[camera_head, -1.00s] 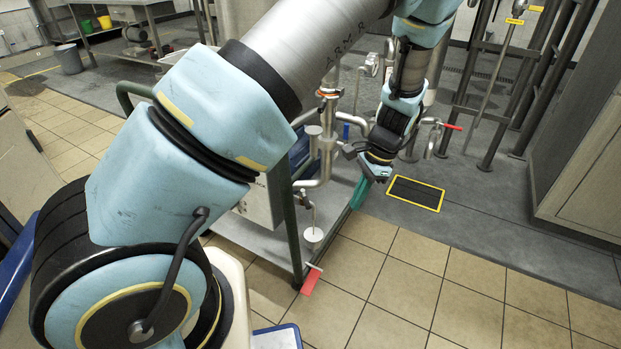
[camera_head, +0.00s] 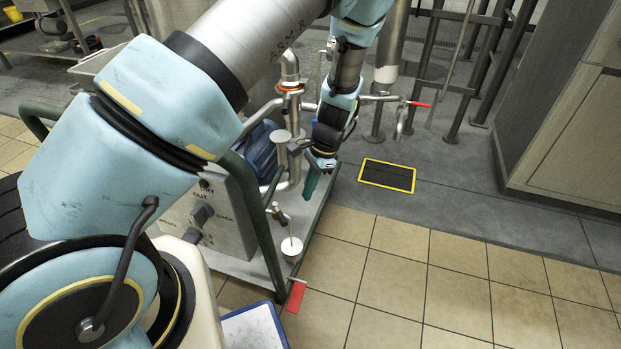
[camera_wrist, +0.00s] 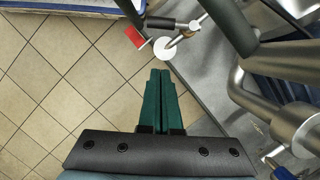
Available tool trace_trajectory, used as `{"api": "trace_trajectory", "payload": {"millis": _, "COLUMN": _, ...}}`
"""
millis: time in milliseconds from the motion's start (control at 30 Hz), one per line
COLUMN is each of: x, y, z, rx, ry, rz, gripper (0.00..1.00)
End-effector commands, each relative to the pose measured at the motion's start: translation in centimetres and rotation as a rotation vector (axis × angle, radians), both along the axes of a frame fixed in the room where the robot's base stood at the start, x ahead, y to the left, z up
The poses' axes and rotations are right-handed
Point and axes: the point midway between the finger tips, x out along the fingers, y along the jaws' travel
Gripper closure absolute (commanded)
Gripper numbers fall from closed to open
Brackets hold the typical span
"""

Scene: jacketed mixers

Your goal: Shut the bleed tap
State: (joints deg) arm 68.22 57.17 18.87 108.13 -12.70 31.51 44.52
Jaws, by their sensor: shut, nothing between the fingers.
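A small tap (camera_head: 277,211) sticks out low on the mixer skid, above a round white cup (camera_head: 291,246). It looks like the bleed tap. In the wrist view the tap (camera_wrist: 182,24) shows at the top, with a dark bar and a metal stem above the white cup (camera_wrist: 165,47). I cannot tell its handle position. My gripper (camera_head: 309,190) points down, right of the tap and apart from it. Its green fingers are shut and empty, and in the wrist view the fingertips (camera_wrist: 160,74) lie below the cup, touching nothing visible.
A dark green frame rail (camera_head: 258,215) stands left of the tap. A steel pipe (camera_head: 285,120) rises close to my gripper. A red-handled valve (camera_head: 418,104) is to the right. A red tag (camera_head: 296,295) is at the skid's corner. Tiled floor (camera_head: 400,270) is clear at front right.

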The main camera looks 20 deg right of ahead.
Motion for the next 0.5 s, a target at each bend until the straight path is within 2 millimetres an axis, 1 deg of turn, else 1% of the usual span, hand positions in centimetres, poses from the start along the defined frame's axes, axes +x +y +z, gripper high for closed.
{"api": "trace_trajectory", "payload": {"millis": 33, "x": -0.1, "y": 0.5, "z": -1.2, "rx": 0.005, "ry": 0.002, "rz": 0.001, "gripper": 1.0}}
{"api": "trace_trajectory", "payload": {"millis": 167, "x": -0.1, "y": 1.2, "z": -3.7, "rx": 0.004, "ry": 0.001, "rz": 0.0, "gripper": 1.0}}
{"api": "trace_trajectory", "payload": {"millis": 300, "x": -0.1, "y": 3.3, "z": -3.9, "rx": 0.002, "ry": 0.0, "rz": 0.002, "gripper": 1.0}}
{"api": "trace_trajectory", "payload": {"millis": 400, "x": -0.1, "y": 4.3, "z": -4.2, "rx": 0.001, "ry": 0.001, "rz": 0.003, "gripper": 1.0}}
{"api": "trace_trajectory", "payload": {"millis": 500, "x": -0.1, "y": 4.9, "z": -4.3, "rx": 0.001, "ry": 0.001, "rz": 0.001, "gripper": 1.0}}
